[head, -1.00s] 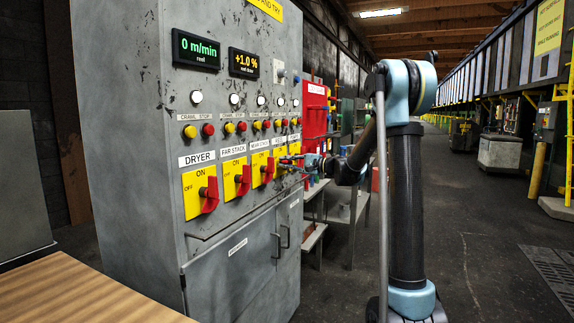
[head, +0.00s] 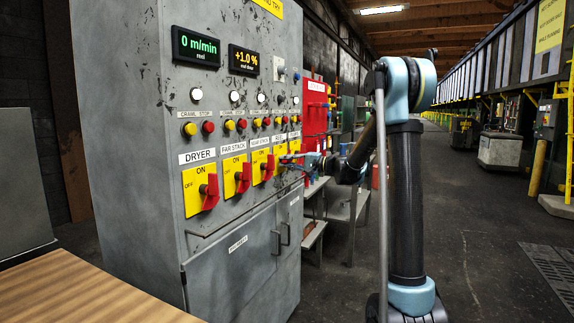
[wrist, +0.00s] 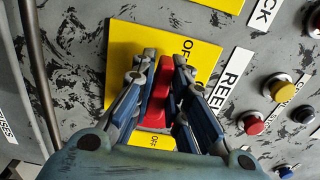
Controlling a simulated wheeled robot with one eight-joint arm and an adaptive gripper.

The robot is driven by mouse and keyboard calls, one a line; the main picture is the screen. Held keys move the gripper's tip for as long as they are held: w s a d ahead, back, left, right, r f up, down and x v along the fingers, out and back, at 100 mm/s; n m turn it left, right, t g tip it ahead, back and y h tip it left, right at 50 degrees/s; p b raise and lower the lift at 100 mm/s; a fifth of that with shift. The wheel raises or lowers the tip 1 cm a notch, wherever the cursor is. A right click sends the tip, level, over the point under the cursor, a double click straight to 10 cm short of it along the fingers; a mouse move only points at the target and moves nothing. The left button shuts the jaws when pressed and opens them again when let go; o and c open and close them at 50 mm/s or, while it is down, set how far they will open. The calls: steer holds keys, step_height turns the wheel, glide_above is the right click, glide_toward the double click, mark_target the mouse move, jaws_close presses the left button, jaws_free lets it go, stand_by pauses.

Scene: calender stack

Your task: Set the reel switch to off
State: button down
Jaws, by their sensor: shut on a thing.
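The reel switch is a red handle (wrist: 160,92) on a yellow plate (wrist: 122,60) in the wrist view, with the REEL label (wrist: 230,92) beside it. My gripper (wrist: 166,68) is shut on the red handle, one finger on each side. In the head view my gripper (head: 301,159) is at the right part of the switch row, small and partly hiding the reel switch.
The grey cabinet (head: 130,130) carries other red switches, such as the dryer switch (head: 209,192). Yellow and red push buttons, including a red one (wrist: 254,124), are close to my gripper. Tables (head: 345,205) stand behind my arm.

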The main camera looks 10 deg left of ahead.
steer(key=c, duration=1.6)
jaws_free()
steer(key=shift+f, duration=0.1)
steer(key=shift+o, duration=0.2)
steer(key=v, duration=1.2)
steer(key=shift+s+f, duration=0.1)
steer(key=s+d+f+n+g+h, duration=0.15)
steer(key=s+f+h, duration=0.35)
steer(key=s, duration=0.7)
steer(key=s+d+f+n+g+h, duration=0.1)
steer(key=s+d+f+h, duration=0.2)
steer(key=s+f, duration=0.55)
steer(key=s+d+f+h, duration=0.4)
steer(key=s+d+f, duration=0.2)
steer(key=s, duration=0.5)
steer(key=s+d+f+n+g+h, duration=0.1)
steer(key=s+d+f+h, duration=0.4)
steer(key=s+d, duration=0.4)
steer(key=s+f, duration=0.1)
steer(key=s, duration=0.1)
steer(key=shift+s+d+f, duration=0.2)
steer(key=shift+s+f, duration=0.1)
steer(key=shift+f, duration=0.05)
